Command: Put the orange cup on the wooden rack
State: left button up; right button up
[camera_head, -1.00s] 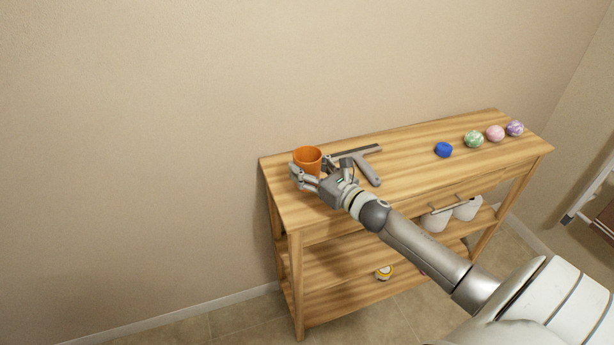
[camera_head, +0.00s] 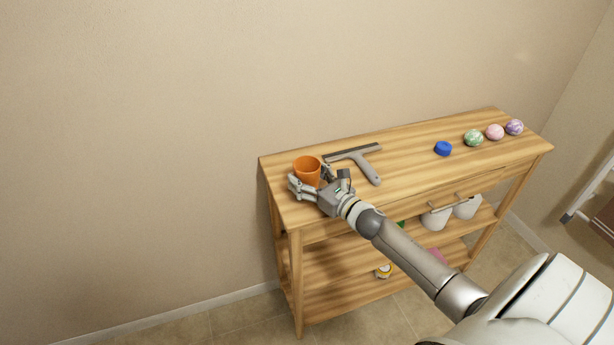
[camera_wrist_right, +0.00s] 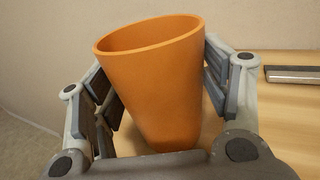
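The orange cup (camera_head: 308,168) is at the left end of the wooden rack's top board (camera_head: 410,171). My right gripper (camera_head: 306,185) has its fingers on both sides of the cup. In the right wrist view the cup (camera_wrist_right: 155,75) stands between the finger pads of the gripper (camera_wrist_right: 160,95), which press against its sides, and it leans a little in that picture. The cup's base is hidden by the gripper, so I cannot tell whether it touches the board. My left gripper is not in view.
A grey squeegee (camera_head: 362,162) lies just right of the cup. A blue round object (camera_head: 443,149) and green, pink and purple balls (camera_head: 474,138) sit further right. White containers (camera_head: 436,219) are on the shelf below. The board between squeegee and blue object is clear.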

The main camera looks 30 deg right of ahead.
jog(key=shift+o, duration=0.2)
jog(key=shift+r, duration=0.15)
jog(key=s, duration=0.3)
jog(key=s+d+b, duration=0.1)
jog(key=s, duration=0.3)
jog(key=s+b, duration=0.1)
jog(key=s, duration=0.3)
jog(key=shift+d, duration=0.4)
jog(key=shift+s, duration=0.45)
jog(key=shift+d, duration=0.1)
